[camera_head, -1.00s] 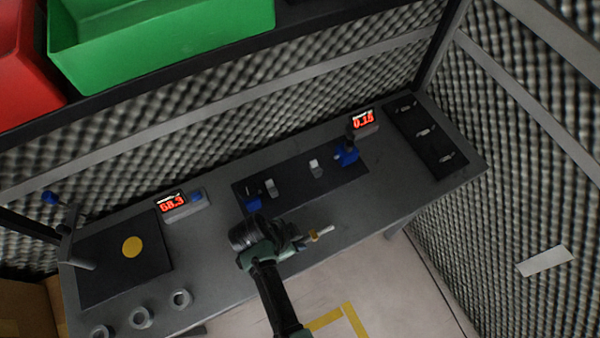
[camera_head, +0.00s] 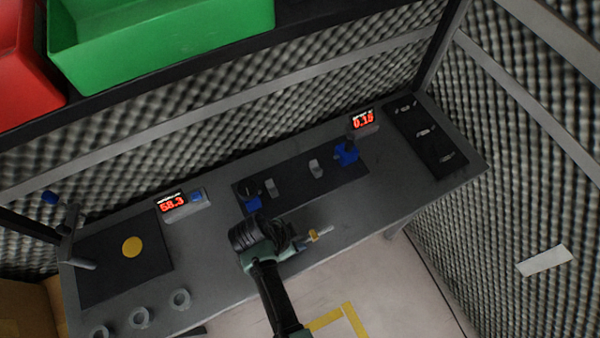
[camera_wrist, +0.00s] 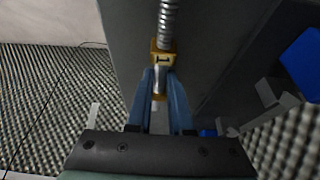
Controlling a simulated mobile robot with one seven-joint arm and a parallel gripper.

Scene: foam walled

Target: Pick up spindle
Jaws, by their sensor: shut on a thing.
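The spindle is a grey ribbed rod (camera_wrist: 169,20) with a brass-coloured block (camera_wrist: 162,57) bearing a dark mark. In the wrist view its lower, smooth end lies between the blue fingers of my gripper (camera_wrist: 162,78), which are shut on it. In the head view my gripper (camera_head: 303,243) is over the front edge of the grey bench, and the spindle (camera_head: 325,232) sticks out to its right. Part of the spindle is hidden by the fingers. I cannot tell whether the spindle touches the bench.
The grey bench (camera_head: 240,285) carries a dark plate with blue clamps (camera_head: 346,154), several grey rings (camera_head: 181,299), a plate with a yellow disc (camera_head: 132,246) and a dark rack (camera_head: 425,133) at right. Foam walls stand behind and right. A green bin (camera_head: 160,40) is above.

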